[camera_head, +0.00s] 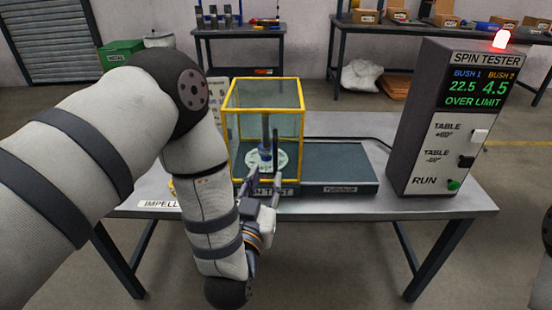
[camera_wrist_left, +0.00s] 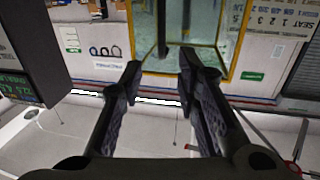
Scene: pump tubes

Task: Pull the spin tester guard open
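The spin tester guard (camera_head: 266,109) is a clear box with a yellow frame. It stands over a blue-grey shaft (camera_head: 265,132) and a pale round plate (camera_head: 267,160) on the tester base. A dark upright bar (camera_head: 275,150), looking like a handle, shows at the guard's front. My left gripper (camera_head: 262,182) is low in front of the guard. In the left wrist view its two fingers (camera_wrist_left: 160,75) are apart with nothing between them. The guard's yellow frame (camera_wrist_left: 228,45) and a dark bar (camera_wrist_left: 162,28) show beyond the fingertips. Contact is not visible.
The spin tester console (camera_head: 440,125) stands on the table's right, showing OVER LIMIT under a lit red lamp (camera_head: 501,39). The base's dark top (camera_head: 340,165) is clear right of the guard. My left arm covers the table's left part. Shelving tables stand behind.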

